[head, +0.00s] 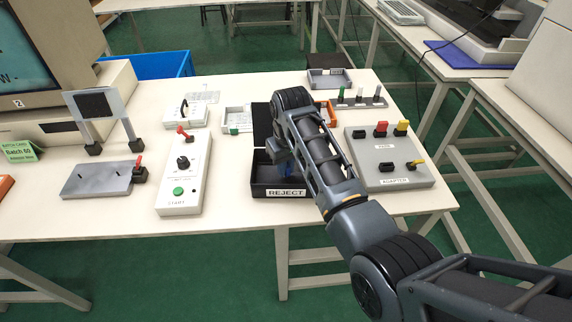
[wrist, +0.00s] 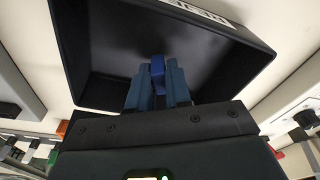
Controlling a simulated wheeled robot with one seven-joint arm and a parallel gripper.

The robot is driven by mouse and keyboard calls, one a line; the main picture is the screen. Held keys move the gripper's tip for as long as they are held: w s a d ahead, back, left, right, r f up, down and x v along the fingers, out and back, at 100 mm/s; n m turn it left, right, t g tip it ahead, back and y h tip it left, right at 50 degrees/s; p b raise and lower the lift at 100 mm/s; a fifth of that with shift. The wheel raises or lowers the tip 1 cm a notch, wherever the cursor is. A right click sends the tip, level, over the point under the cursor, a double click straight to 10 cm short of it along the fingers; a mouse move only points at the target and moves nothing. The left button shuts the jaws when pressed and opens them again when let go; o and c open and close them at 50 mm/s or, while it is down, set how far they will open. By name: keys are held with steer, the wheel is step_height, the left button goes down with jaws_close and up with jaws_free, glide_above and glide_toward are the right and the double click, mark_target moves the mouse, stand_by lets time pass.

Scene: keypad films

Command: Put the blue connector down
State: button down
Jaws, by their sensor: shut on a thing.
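The blue connector (wrist: 157,68) is a small blue block between the fingertips of my gripper (wrist: 158,82) in the wrist view. My gripper is shut on it. Both are over the open black box labelled REJECT, whose dark inside fills the middle of the wrist view (wrist: 95,75). In the head view the REJECT box (head: 262,190) stands near the table's front edge, and my arm hides part of it. My gripper and the connector are mostly hidden there. I cannot tell whether the connector touches the box floor.
A white START panel (head: 172,200) with a green button and a red-tipped switch stands left of the box. A grey ADAPTER panel (head: 409,177) with coloured connectors is on the right. Small trays (head: 237,113) and a rack of posts (head: 361,102) are behind. Bare table lies between the START panel and box.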

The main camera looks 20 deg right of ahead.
mark_target(288, 168)
steer(key=shift+f, duration=0.45)
steer(key=c, duration=1.1)
jaws_free()
steer(key=shift+o, duration=0.2)
step_height(288, 168, up, 13)
steer(key=s, duration=0.1)
steer(key=shift+s, duration=0.2)
steer(key=shift+f, duration=0.1)
